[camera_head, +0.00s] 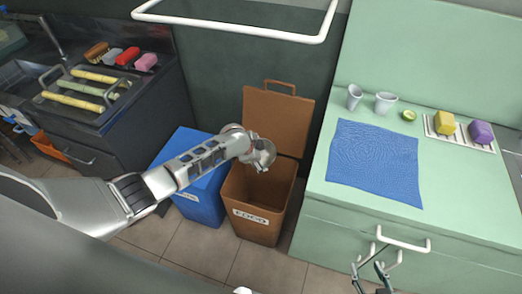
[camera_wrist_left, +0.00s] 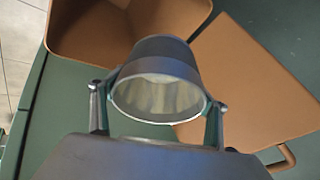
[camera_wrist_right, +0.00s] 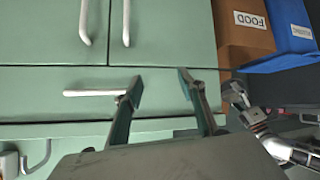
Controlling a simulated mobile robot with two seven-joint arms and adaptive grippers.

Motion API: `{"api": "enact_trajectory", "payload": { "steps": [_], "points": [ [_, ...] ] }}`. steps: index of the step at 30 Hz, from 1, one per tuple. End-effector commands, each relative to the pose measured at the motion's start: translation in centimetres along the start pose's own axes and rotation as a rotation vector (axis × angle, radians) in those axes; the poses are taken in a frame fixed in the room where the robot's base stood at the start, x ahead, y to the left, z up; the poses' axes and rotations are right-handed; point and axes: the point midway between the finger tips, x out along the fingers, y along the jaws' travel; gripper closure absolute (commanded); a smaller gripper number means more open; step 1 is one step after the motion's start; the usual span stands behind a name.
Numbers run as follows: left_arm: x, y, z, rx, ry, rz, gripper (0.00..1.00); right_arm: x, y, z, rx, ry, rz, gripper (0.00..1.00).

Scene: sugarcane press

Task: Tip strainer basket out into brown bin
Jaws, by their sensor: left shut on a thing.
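The strainer basket (camera_head: 265,156) is a small grey metal cup. My left gripper (camera_wrist_left: 158,100) is shut on it, with one finger on each side of its rim. In the left wrist view the basket (camera_wrist_left: 160,60) has its open mouth toward the camera, and a pale, streaked inside shows. In the head view it is held over the brown bin (camera_head: 252,224), tilted. The bin is labelled FOOD and its lid (camera_head: 278,118) stands open behind. My right gripper (camera_wrist_right: 158,88) is open and empty by the green drawer fronts.
A lidded blue bin (camera_head: 196,201) stands left of the brown bin. The green counter (camera_head: 318,172) to the right holds a blue cloth (camera_head: 376,163), cups, a lime half and sponges. A dark sink unit with cane sticks and brushes is at left. A white rail (camera_head: 235,27) crosses the top.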

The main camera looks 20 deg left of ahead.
Motion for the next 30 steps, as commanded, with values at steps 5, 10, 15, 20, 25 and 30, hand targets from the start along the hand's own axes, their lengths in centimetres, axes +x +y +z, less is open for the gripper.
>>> {"api": "enact_trajectory", "payload": {
  "steps": [5, 10, 15, 20, 25, 30],
  "points": [
    [0.0, -0.3, -0.1, -0.052, 0.002, 0.116, 0.49, -0.1, 0.3, 1.5, 0.003, -0.029, 0.007, 0.60],
    [0.4, -0.3, -0.1, -0.106, 0.002, 0.241, 0.49, 0.7, -0.6, 1.4, 0.011, -0.005, -0.004, 0.60],
    [0.5, -0.2, 0.0, -0.144, 0.001, 0.335, 0.49, 1.2, -2.3, -0.5, 0.012, 0.051, -0.032, 0.60],
    [0.2, -0.2, -0.1, -0.159, 0.002, 0.375, 0.49, 1.5, -2.3, -0.8, 0.005, 0.062, -0.034, 0.60],
    [0.1, -0.3, -0.1, -0.161, 0.002, 0.382, 0.49, 1.4, -2.0, -0.7, 0.000, 0.059, -0.032, 0.60],
    [0.1, -0.3, -0.1, -0.161, 0.002, 0.381, 0.49, 1.4, -1.9, -0.6, -0.001, 0.057, -0.031, 0.60]
  ]
}}
